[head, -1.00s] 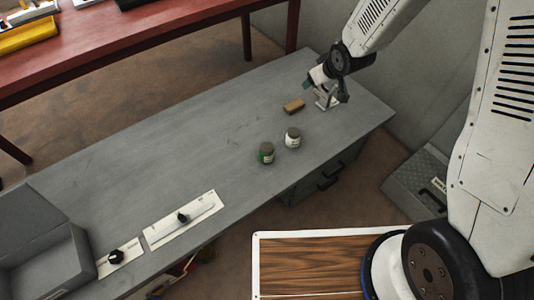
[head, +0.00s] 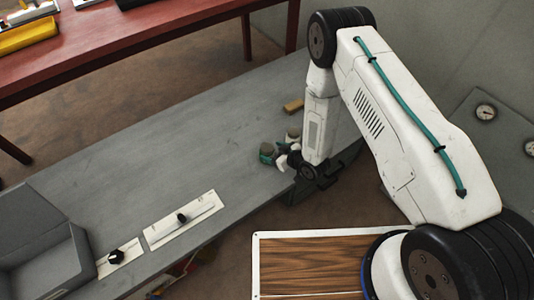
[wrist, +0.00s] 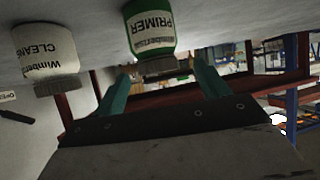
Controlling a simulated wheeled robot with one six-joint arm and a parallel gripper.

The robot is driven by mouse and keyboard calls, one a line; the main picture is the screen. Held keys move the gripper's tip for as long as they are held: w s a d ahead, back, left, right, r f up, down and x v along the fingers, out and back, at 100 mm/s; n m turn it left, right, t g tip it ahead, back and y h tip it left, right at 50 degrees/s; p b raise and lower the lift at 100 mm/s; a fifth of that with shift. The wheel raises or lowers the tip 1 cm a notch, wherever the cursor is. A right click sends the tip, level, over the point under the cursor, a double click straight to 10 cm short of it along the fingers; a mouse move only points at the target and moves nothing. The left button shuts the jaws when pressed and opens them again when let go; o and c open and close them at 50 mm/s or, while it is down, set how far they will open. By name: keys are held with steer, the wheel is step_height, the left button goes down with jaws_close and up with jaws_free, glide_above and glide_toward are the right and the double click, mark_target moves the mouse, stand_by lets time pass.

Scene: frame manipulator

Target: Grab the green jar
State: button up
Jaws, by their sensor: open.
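The green jar (head: 266,152) stands on the grey workbench (head: 150,150) near its front edge. In the wrist view, which is upside down, the green jar (wrist: 150,28) has a "PRIMER" label and a dark lid. My gripper (head: 284,160) is low beside the jar, on its right in the head view. Its two teal fingers (wrist: 160,70) are open and empty, apart on either side of the jar's lid in the wrist view. Whether they reach around the jar I cannot tell. A white jar (wrist: 46,50) labelled as cleaner stands close by; it is partly hidden by my arm in the head view (head: 293,134).
A tan block (head: 293,106) lies behind the jars. Two panels with black knobs (head: 182,218) and a grey open box (head: 45,250) are on the bench at left. A red table (head: 150,40) stands behind. The bench's middle is clear.

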mark_target(264, 148)
steer(key=x, duration=0.6)
steer(key=shift+w+f, duration=0.15)
steer(key=shift+w, duration=0.1)
steer(key=shift+c, duration=0.3)
steer(key=c, duration=1.2)
